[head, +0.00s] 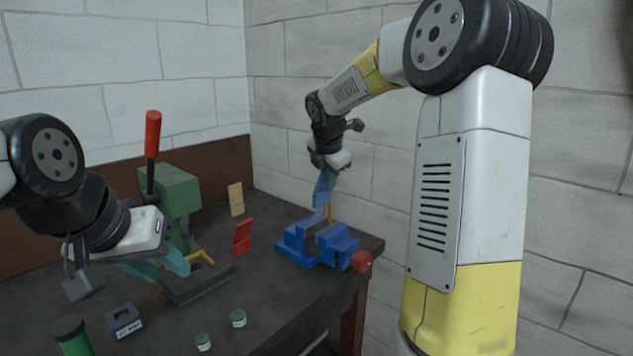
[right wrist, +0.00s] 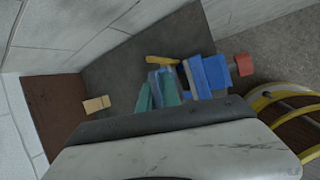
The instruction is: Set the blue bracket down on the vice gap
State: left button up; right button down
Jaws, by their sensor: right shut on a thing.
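The blue bracket (head: 321,190) is in my right gripper (head: 325,180), held in the air above the blue vice (head: 338,245). In the right wrist view the bracket (right wrist: 153,76) shows partly between the teal fingers (right wrist: 158,97), and the vice (right wrist: 214,74) lies just right of them. The vice gap (head: 312,245) is between the two blue jaws and looks empty; the bracket is apart from it. My left gripper (head: 160,266) has its teal fingers spread, low over the green press base at the left.
A green press (head: 178,192) with a red-tipped lever stands at the back left. A yellow piece (head: 201,257) is by its base. A red bracket (head: 242,238), a tan block (head: 236,199), a dark blue block (head: 124,320) and small green jars (head: 238,318) stand on the bench.

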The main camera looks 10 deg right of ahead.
aim_at(328, 202)
jog(key=shift+f, duration=3.45)
jog(key=shift+f, duration=1.5)
jog(key=c, duration=1.5)
grip_release()
jog(key=s+a+r+m, duration=0.1)
jog(key=s+r+m, duration=0.45)
jog(key=s, duration=0.35)
jog(key=s+r+m, duration=0.5)
jog(key=s+r, duration=0.1)
jog(key=s, duration=0.3)
jog(key=s+a+m+y, duration=0.2)
jog(key=s+m, duration=0.4)
jog(key=s, duration=0.1)
jog(key=s+a+f+m+y, duration=0.1)
jog(key=s+m, duration=0.5)
jog(key=s, duration=0.2)
jog(key=shift+a+y, duration=0.35)
jog(key=shift+y, duration=0.05)
